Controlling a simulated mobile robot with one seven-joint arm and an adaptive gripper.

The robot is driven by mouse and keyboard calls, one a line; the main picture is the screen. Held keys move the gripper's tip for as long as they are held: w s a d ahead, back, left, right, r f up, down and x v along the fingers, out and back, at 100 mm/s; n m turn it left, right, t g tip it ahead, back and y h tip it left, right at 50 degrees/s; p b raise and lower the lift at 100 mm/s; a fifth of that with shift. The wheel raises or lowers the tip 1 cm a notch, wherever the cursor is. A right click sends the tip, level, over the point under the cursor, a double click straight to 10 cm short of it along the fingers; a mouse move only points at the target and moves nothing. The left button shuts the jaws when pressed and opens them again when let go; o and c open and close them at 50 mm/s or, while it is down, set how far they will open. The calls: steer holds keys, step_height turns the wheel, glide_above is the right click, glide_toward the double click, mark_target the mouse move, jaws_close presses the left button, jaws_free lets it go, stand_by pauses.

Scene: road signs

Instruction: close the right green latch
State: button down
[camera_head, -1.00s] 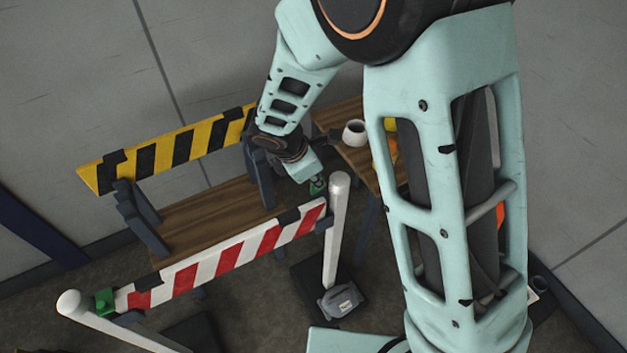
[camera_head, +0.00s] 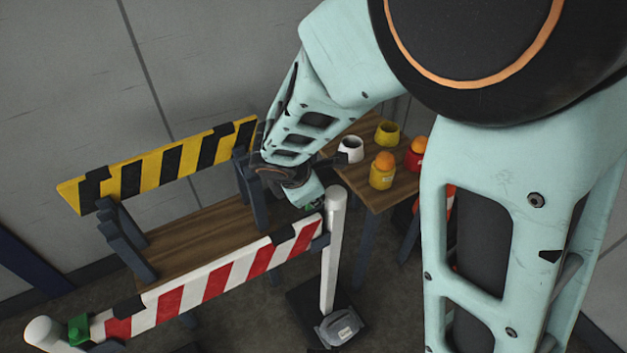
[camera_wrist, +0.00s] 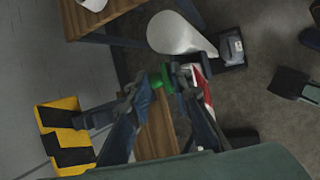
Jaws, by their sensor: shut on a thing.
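The right green latch (camera_wrist: 166,80) is at the right end of the red-and-white striped barrier board (camera_head: 228,266), beside the top of the right white post (camera_head: 332,250). In the wrist view it sits between my fingertips (camera_wrist: 168,78), and my gripper is shut on it. In the head view my gripper (camera_head: 310,203) hides most of this latch, so its exact angle is unclear. The left green latch (camera_head: 79,330) is at the board's other end, beside the left white post (camera_head: 42,331).
A yellow-and-black board (camera_head: 155,163) stands behind a wooden bench top (camera_head: 200,236). A small wooden table (camera_head: 372,188) behind the right post holds a white cup (camera_head: 350,149) and several coloured jars. A grey weight (camera_head: 340,328) lies at the right post's foot.

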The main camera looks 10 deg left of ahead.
steer(key=shift+r+t+b, duration=0.2)
steer(key=shift+t+b, duration=0.2)
steer(key=shift+b, duration=0.55)
stand_by(1.0)
steer(key=c, duration=2)
jaws_free()
steer(key=shift+o, duration=0.3)
steer(key=shift+f, duration=0.1)
steer(key=shift+s, duration=0.1)
steer(key=shift+d, duration=0.1)
step_height(320, 180, up, 10)
